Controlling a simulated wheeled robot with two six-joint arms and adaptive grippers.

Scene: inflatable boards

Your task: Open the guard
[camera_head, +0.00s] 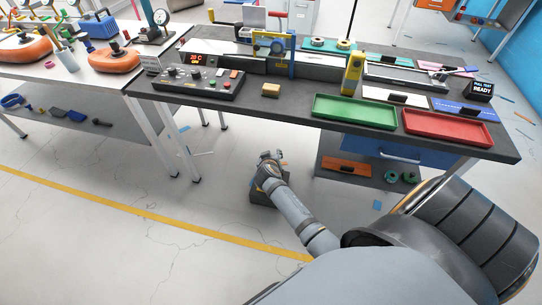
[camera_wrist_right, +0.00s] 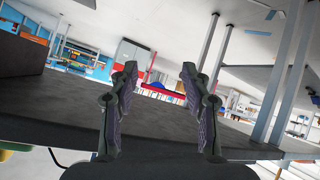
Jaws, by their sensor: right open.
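My right gripper (camera_head: 269,157) hangs in front of the dark workbench (camera_head: 200,100), lower than its top and apart from it in the head view. In the right wrist view (camera_wrist_right: 160,95) its two fingers stand wide apart with nothing between them. At the back of the bench is a sealing machine (camera_head: 270,45) with a blue and yellow frame. A guard cannot be told apart clearly from this frame, and neither can its position. My left gripper is not in view.
A shelf (camera_head: 345,178) sits below. A white table (camera_head: 70,75) stands left. The floor before the bench is mostly clear.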

